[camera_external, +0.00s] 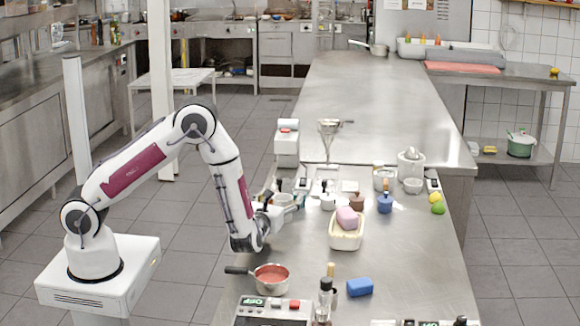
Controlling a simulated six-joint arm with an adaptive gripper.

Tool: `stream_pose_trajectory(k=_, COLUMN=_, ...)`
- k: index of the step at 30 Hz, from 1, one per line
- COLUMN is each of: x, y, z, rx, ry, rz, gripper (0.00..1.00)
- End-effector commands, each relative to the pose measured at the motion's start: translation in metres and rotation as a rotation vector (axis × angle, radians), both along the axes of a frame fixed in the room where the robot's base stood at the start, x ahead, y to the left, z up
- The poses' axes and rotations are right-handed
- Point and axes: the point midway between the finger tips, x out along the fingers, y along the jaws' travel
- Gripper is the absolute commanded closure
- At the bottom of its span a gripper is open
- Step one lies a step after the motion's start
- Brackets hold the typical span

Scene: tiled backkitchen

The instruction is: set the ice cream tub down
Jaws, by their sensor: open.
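A cream rectangular tub (346,241) stands upright on the steel counter, right of my gripper, with a pink block (347,218) in its top. It looks like the ice cream tub, though no label can be read. My gripper (287,203) is at the counter's left side, low over the surface, with its fingers pointing right. It is open and apart from the cream tub. A small pale and teal thing (283,199) shows at the fingers; I cannot tell whether they touch it.
A saucepan with red contents (272,278) stands in front of my gripper. A blue block (360,287), a dark bottle (325,299) and a scale (272,312) are near the front.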

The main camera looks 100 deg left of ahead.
Motion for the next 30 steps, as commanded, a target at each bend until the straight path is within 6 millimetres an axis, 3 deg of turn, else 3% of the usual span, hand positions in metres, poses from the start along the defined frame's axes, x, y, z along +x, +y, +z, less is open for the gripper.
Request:
stream_pose_trajectory(k=14, x=0.0002, y=0.0000, z=-0.0001, rx=0.000, ry=0.000, rz=-0.001, gripper=0.31)
stream_pose_trajectory(k=19, x=0.0002, y=-0.0001, z=-0.0001, rx=0.000, ry=0.000, rz=-0.001, gripper=0.70)
stream_pose_trajectory(k=30, x=0.0002, y=-0.0001, z=0.0006, rx=0.000, ry=0.000, rz=-0.001, gripper=0.73)
